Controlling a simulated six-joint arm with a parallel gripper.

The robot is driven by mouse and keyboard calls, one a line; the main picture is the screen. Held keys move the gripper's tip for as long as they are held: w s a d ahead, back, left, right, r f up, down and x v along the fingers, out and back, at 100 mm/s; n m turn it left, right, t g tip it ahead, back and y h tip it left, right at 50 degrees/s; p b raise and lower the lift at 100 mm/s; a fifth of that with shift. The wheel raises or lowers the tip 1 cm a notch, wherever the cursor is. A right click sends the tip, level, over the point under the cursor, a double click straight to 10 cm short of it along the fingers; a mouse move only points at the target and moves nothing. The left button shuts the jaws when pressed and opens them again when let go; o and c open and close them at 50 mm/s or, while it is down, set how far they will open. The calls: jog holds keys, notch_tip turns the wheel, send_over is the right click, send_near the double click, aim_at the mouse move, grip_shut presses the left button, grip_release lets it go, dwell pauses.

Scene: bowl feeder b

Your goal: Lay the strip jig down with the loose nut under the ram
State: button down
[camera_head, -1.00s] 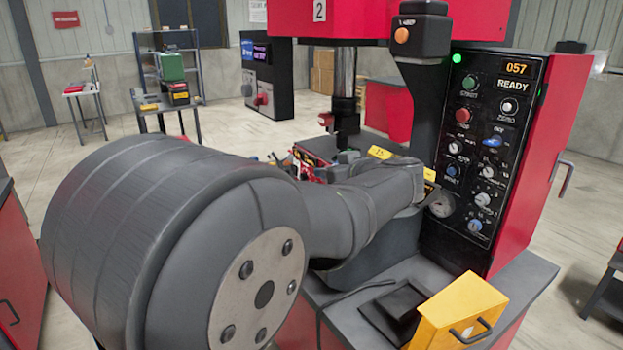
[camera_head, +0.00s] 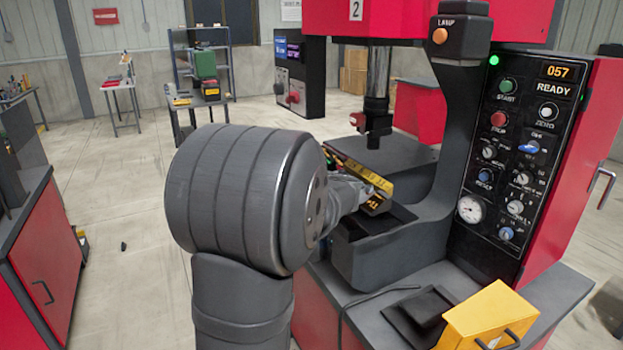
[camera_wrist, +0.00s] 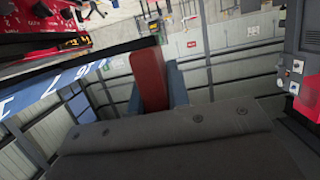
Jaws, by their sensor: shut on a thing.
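A long yellow strip with dark markings, which looks like the strip jig (camera_head: 362,172), slants down to the right in the head view. It is at my gripper (camera_head: 350,192), which is shut on it and largely hidden behind my wrist. The dark ram (camera_head: 377,118) hangs just behind and above the strip. The strip is tilted, and I cannot tell whether it touches the bed. In the wrist view a red and blue-grey finger-like part (camera_wrist: 150,82) shows, with a dark bar to its left. I cannot make out the loose nut.
The grey press bed (camera_head: 405,155) extends behind the strip. The press column and control panel (camera_head: 510,150), reading READY, stand at the right. A yellow box (camera_head: 488,315) and a black pad (camera_head: 420,312) sit on the front bench. A red cabinet (camera_head: 45,270) is at the left.

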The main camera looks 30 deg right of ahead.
jog(key=shift+f, duration=0.1)
dwell(0.3)
jog(key=shift+f, duration=0.9)
jog(key=c, duration=1.3)
grip_release()
jog(key=shift+f, duration=0.1)
jog(key=v, duration=1.7)
jog(key=shift+s, duration=0.2)
